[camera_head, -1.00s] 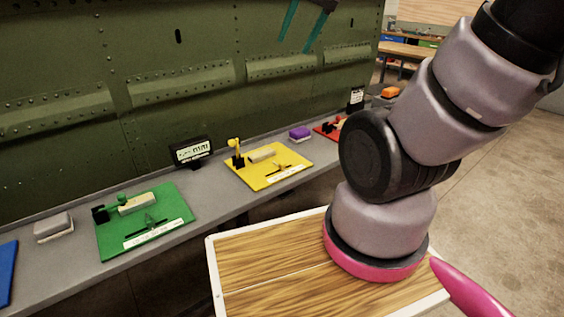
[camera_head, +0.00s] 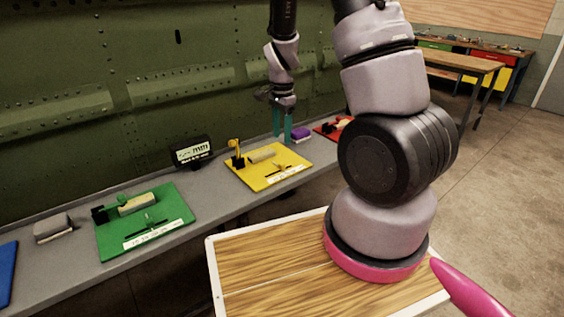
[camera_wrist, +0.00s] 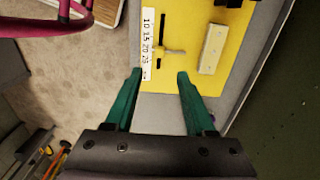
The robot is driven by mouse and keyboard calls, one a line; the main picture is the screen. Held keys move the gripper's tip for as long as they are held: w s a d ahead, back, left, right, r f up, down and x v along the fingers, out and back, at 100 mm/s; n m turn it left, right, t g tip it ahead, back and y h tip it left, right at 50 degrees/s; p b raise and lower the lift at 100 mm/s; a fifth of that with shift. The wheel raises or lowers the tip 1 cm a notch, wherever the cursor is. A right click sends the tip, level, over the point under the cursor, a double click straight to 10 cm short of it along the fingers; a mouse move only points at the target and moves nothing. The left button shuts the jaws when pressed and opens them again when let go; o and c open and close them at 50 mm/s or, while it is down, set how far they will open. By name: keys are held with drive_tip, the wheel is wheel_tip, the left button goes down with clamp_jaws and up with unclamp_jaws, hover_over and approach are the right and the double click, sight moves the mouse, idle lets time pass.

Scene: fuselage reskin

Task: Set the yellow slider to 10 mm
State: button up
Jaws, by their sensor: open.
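The yellow board (camera_head: 240,178) lies on the grey ledge and also shows in the wrist view (camera_wrist: 190,14). On it are a dark slot, a white scale strip (camera_wrist: 148,45) with printed numbers including 10, 15 and 20, and a pale block (camera_wrist: 213,48). The small yellow slider (camera_wrist: 171,52) crosses the slot; its exact reading is too small to tell. My gripper (camera_head: 282,136) is open and empty, pointing down by the board's far right corner. In the wrist view its teal fingertips (camera_wrist: 159,74) are apart, near the board's end, with the slider beyond them.
A green board (camera_head: 110,245) with a similar slot lies to the left, and a red one (camera_head: 325,131) to the right. A purple block (camera_head: 301,134) sits close beside my fingers. A black display (camera_head: 191,151) stands behind. The green riveted panel (camera_head: 90,60) rises behind the ledge.

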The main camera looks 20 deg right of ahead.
sight(282, 163)
wheel_tip(282, 163, down, 11)
drive_tip(key=shift+r, duration=0.1)
idle(0.3)
drive_tip(key=shift+c, duration=0.3)
clamp_jaws()
drive_tip(key=shift+a, duration=0.1)
idle(1.1)
